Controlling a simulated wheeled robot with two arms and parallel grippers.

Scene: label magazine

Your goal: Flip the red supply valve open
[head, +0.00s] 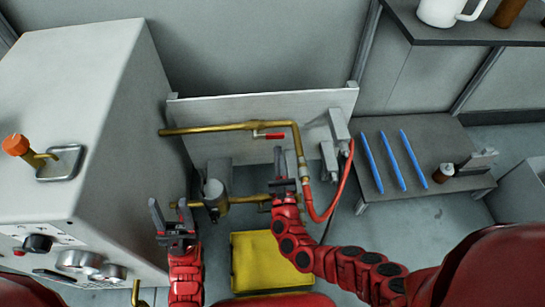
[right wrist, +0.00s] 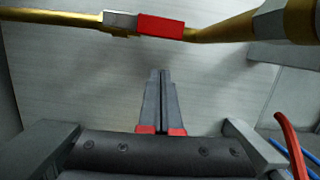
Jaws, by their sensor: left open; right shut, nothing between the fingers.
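The red supply valve handle (head: 270,136) is on the upper brass pipe (head: 215,128), in front of the pale back panel. It lies roughly along the pipe. In the right wrist view, the red handle (right wrist: 160,27) shows at the top, with a silver part at its left end. My right gripper (head: 279,152) is shut and empty, just below the handle in the head view. Its closed fingertips (right wrist: 162,73) point toward the panel, with a visible gap to the handle. My left gripper (head: 168,205) is open and empty, left of the grey cylinder on the lower pipe.
A grey cabinet (head: 60,110) with an orange-knobbed lever (head: 18,146) stands at left. A red hose (head: 330,205) hangs right of the upper pipe. A yellow box (head: 262,260) is below. A low table (head: 425,135) at right holds blue sticks (head: 390,160).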

